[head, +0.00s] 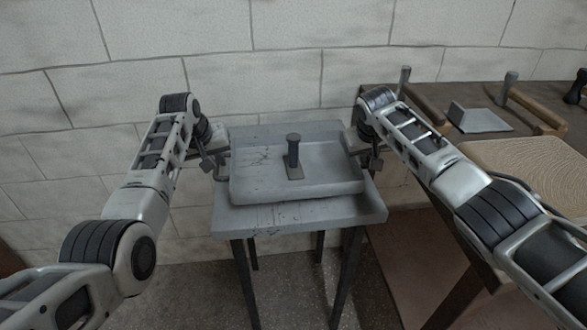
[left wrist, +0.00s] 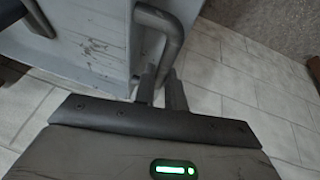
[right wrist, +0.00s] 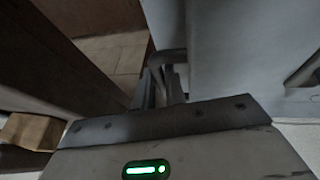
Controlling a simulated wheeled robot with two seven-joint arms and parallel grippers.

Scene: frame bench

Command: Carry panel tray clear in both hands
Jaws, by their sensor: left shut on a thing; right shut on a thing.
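The grey panel tray (head: 260,190) is at the small grey table, its floor level and its rim scuffed. A dark upright post on a flat base (head: 293,158) stands inside it. My left gripper (head: 212,166) is shut on the tray's left handle, and the bent bar of that handle (left wrist: 165,25) shows in the left wrist view. My right gripper (head: 368,160) is shut on the right handle, whose bar (right wrist: 165,58) shows in the right wrist view. Whether the tray's underside touches the table cannot be told.
The small grey table (head: 300,219) stands on dark legs below the tray. A brown workbench (head: 440,97) at the right holds a grey plate with a block (head: 480,119), wooden pieces and a woven-looking mat (head: 520,170). A pale block wall (head: 300,60) rises behind.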

